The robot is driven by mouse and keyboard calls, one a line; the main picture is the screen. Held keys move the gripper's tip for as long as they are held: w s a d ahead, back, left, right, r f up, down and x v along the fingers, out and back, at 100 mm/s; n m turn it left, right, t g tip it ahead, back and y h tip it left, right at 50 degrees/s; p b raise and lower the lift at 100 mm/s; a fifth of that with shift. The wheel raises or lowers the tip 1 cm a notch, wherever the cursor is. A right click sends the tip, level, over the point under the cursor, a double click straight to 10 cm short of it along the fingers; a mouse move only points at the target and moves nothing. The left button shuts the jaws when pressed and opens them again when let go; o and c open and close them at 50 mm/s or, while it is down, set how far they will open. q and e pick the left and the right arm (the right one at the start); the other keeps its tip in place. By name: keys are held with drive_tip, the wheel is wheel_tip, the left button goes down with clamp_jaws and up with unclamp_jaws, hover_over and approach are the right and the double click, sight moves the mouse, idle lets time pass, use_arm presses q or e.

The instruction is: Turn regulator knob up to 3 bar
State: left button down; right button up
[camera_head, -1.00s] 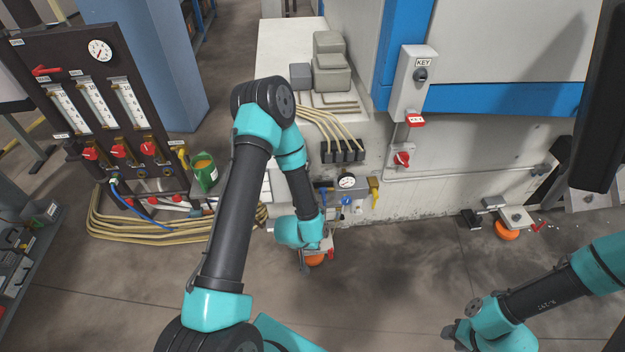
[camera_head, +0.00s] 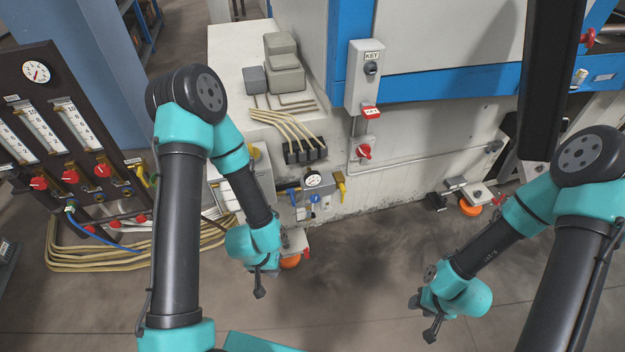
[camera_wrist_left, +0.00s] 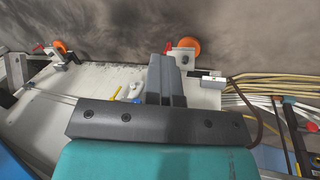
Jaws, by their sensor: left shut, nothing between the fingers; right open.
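The regulator is low on the front of the white machine. Its round white gauge (camera_head: 313,178) sits above a small blue knob (camera_head: 314,199); the needle is too small to read. A yellow lever (camera_head: 341,187) is to its right and a blue lever (camera_head: 293,195) to its left. My left gripper (camera_wrist_left: 166,64) is shut and empty, in front of the machine, lower left of the knob and apart from it in the head view, where its wrist hides the fingers. The yellow lever and some blue also show in the left wrist view, left of the fingers. My right gripper (camera_head: 415,301) is over the floor, partly hidden.
A red rotary switch (camera_head: 364,151) and key box (camera_head: 366,75) are above right of the regulator. Orange machine feet (camera_head: 290,262) stand near the floor, one close to my left wrist. Beige hoses (camera_head: 120,250) and the flowmeter panel (camera_head: 60,120) are left. Open floor lies between my arms.

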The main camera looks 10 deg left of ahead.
use_arm(q)
drive_tip(key=shift+w+d+r, duration=0.15)
drive_tip(key=shift+d+r, duration=0.25)
drive_tip(key=shift+r, duration=0.1)
drive_tip(key=c, duration=1.8)
unclamp_jaws()
drive_tip(key=shift+c, duration=0.2)
drive_tip(key=o, duration=1.4)
